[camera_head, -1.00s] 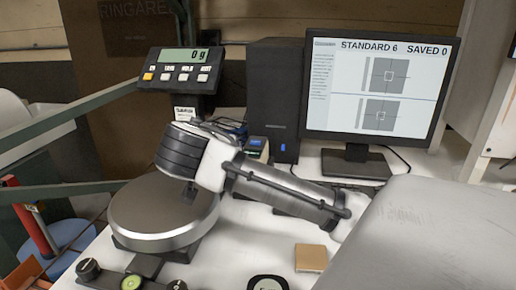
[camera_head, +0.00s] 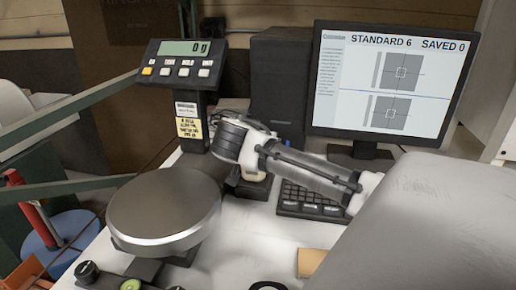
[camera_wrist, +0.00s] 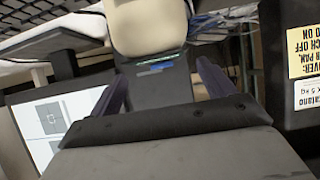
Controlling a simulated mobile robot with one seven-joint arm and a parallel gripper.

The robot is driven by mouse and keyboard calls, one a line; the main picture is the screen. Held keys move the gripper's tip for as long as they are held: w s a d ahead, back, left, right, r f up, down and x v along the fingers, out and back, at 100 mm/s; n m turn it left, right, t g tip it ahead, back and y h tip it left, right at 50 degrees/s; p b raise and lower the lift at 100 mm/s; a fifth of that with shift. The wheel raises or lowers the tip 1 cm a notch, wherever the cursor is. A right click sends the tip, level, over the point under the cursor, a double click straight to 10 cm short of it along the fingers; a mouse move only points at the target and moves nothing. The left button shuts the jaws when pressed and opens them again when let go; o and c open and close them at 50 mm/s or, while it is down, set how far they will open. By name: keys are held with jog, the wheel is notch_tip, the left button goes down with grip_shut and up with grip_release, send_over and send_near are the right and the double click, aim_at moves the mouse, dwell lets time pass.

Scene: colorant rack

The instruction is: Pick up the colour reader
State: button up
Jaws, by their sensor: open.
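In the head view, a cream part of the reader (camera_head: 251,188) shows just below my wrist. My arm hides most of the reader and the fingers there.
A scale with a round pan (camera_head: 165,205) and a display (camera_head: 183,62) stands left of my wrist. A monitor (camera_head: 390,85), a keyboard (camera_head: 308,203) and a black speaker-like box (camera_head: 278,80) stand behind and right. A tan block (camera_head: 311,262) lies on the white table in front.

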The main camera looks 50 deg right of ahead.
jog(key=shift+f+p+x, duration=0.2)
jog(key=shift+p+x, duration=0.75)
jog(key=shift+x, duration=1.7)
jog(key=shift+w+a, duration=0.1)
jog(key=shift+a, duration=0.1)
jog(key=shift+c, duration=0.4)
jog(key=shift+r, duration=0.1)
jog(key=c, duration=1.5)
